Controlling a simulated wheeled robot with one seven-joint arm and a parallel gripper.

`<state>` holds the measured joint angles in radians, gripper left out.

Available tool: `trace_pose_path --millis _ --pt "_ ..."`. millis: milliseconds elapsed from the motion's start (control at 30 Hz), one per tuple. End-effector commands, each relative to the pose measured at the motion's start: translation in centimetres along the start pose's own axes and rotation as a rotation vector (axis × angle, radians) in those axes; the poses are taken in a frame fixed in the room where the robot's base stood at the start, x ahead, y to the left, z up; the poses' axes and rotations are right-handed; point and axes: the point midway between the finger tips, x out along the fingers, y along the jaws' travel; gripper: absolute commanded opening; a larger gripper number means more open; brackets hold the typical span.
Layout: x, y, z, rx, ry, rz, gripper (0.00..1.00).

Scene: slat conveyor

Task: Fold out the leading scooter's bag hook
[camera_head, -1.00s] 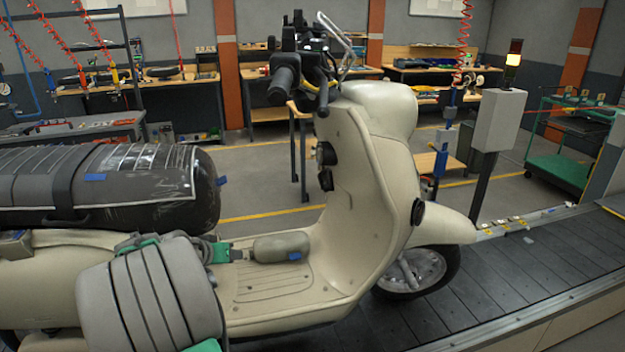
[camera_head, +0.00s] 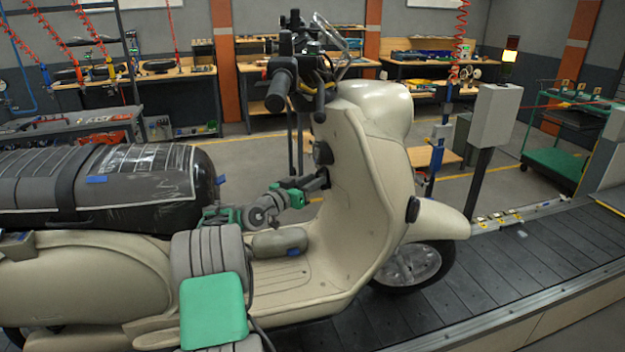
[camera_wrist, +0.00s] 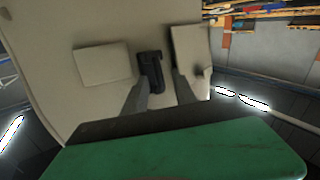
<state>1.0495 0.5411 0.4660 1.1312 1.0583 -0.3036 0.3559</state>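The cream scooter (camera_head: 370,190) stands on the conveyor, front wheel to the right. In the wrist view, a small black hook-like part (camera_wrist: 151,70), apparently the bag hook, sits on its cream inner leg shield (camera_wrist: 100,110). My gripper (camera_head: 322,181) is up at the leg shield, just below a round black knob (camera_head: 323,152). In the wrist view my gripper (camera_wrist: 160,82) has its two grey fingers apart, with the black part between them, closer to the left finger. I cannot tell whether they touch. In the head view my gripper hides the hook.
The handlebar (camera_head: 295,75) rises above the leg shield. The floorboard (camera_head: 275,280) lies below my arm. Dark conveyor slats (camera_head: 500,275) are clear to the right; a grey box on a post (camera_head: 495,115) stands behind.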

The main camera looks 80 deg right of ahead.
Motion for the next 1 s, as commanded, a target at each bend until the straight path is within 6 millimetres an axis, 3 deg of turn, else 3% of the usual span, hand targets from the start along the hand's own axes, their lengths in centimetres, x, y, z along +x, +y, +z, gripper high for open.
trace_pose_path --millis 100,500,1000 --pt "-0.04 -0.02 0.02 0.0 0.0 0.0 0.33" --pt "-0.07 -0.03 0.0 0.0 0.0 -0.001 0.0" --pt "-0.1 -0.07 0.11 -0.002 0.003 -0.001 0.0"
